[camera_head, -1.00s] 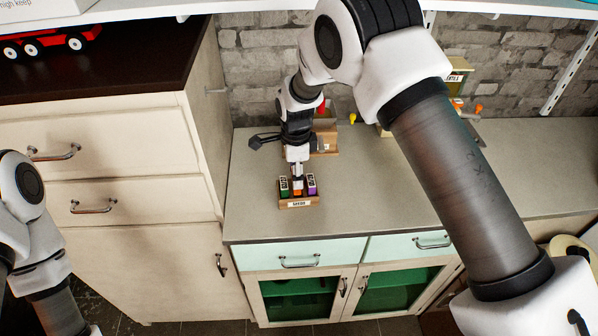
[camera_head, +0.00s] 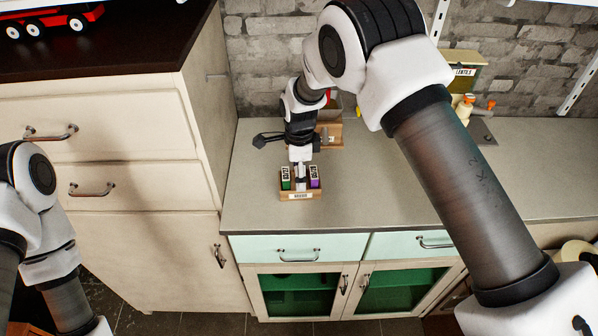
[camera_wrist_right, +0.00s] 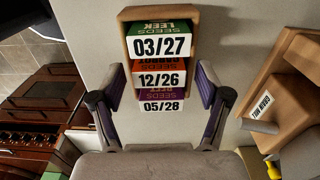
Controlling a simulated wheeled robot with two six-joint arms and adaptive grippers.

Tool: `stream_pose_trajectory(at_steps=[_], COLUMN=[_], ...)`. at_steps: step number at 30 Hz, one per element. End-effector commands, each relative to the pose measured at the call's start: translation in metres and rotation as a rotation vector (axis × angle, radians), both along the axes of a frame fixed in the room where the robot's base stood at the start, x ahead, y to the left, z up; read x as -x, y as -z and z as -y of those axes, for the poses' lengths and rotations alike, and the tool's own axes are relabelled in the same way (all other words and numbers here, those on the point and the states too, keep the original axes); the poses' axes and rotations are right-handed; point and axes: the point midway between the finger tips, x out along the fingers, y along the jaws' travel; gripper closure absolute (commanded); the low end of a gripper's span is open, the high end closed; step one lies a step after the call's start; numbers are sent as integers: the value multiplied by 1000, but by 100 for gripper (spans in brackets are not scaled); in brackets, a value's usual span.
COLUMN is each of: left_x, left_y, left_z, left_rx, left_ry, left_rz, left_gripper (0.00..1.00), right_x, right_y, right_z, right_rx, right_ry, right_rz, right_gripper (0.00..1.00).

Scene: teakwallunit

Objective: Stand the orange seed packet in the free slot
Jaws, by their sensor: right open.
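The orange seed packet (camera_wrist_right: 161,79), labelled carrot and 12/26, stands in the middle of a small wooden box (camera_wrist_right: 127,38) in the right wrist view. A green leek packet (camera_wrist_right: 161,46) is on one side and a purple beet packet (camera_wrist_right: 161,105) on the other. In the head view the box (camera_head: 286,196) sits on the counter with the green and purple packets showing; the orange one is hidden behind my gripper. My right gripper (camera_wrist_right: 160,82) is open over the box, its fingers apart from the packets on both sides. My left gripper is out of view.
A wooden holder (camera_wrist_right: 278,97) stands behind the box on the counter. A lentils container (camera_head: 463,74) is at the back right. The tall cabinet (camera_head: 205,110) rises left of the counter. The counter (camera_head: 370,195) is clear right of the box.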

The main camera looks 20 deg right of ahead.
Motion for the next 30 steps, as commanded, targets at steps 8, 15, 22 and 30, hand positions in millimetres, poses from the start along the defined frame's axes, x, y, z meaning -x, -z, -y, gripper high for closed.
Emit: stream_pose_trajectory(at_steps=[8, 15, 22, 30], left_x=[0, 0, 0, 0], left_y=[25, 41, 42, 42], left_z=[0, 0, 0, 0], left_rx=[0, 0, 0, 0], left_ry=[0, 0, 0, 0], left_rz=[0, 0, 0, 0], left_gripper=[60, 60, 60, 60], right_x=[-1, -1, 0, 0], right_y=[-47, -105, -121, -121], right_z=[0, 0, 0, 0], right_rx=[-1, 0, 0, 0], right_ry=[0, 0, 0, 0], right_rz=[6, 3, 1, 0], right_gripper=[24, 24, 24, 24])
